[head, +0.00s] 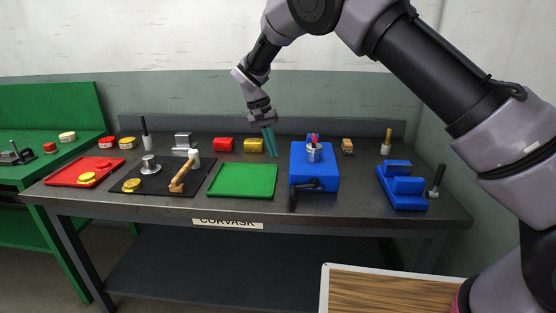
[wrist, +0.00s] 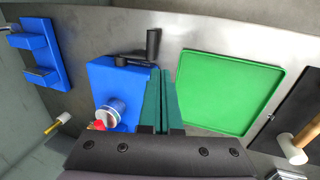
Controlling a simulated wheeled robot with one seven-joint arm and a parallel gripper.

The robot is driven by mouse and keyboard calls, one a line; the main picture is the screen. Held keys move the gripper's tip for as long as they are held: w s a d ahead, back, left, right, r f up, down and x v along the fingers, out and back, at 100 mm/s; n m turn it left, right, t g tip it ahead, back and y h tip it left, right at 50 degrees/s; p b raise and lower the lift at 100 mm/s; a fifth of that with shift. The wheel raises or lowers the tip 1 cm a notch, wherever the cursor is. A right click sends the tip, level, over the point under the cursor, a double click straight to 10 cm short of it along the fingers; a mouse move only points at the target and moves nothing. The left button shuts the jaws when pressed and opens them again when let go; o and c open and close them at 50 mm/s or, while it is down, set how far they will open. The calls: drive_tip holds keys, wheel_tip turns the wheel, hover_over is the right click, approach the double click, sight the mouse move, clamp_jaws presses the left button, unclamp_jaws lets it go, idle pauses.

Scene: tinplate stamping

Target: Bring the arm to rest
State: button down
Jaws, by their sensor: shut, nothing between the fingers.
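My gripper (head: 269,142) hangs above the back half of the metal workbench (head: 300,207), between the green tray and the blue press. Its teal fingers are shut with nothing between them, as the wrist view (wrist: 160,100) also shows. My arm reaches down to it from the upper right in the head view. The gripper appears apart from the things around it, though its exact height over the bench is hard to tell.
The blue press (head: 318,172), with a crank, stands right of the gripper; a green tray (head: 243,180) lies left. Beyond are a black mat (head: 150,183) with a hammer (head: 181,180), a red tray (head: 70,172) and a blue stepped block (head: 402,187). Small red and yellow blocks sit behind.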

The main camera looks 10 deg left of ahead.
drive_tip(key=s+d+r+m+t+y, duration=0.1)
drive_tip(key=d+r+m+y, duration=0.1)
drive_tip(key=d+r, duration=1.05)
drive_tip(key=s+d+r+m+y, duration=0.1)
drive_tip(key=d+r+y, duration=0.2)
drive_tip(key=d+r, duration=0.9)
drive_tip(key=s+d+r+m+t, duration=0.2)
drive_tip(key=s+d+t, duration=0.3)
drive_tip(key=s+d, duration=1.2)
drive_tip(key=s, duration=0.3)
drive_tip(key=shift+d+r+m+t, duration=0.25)
drive_tip(key=shift+r+m+t, duration=0.05)
drive_tip(key=shift+t, duration=0.1)
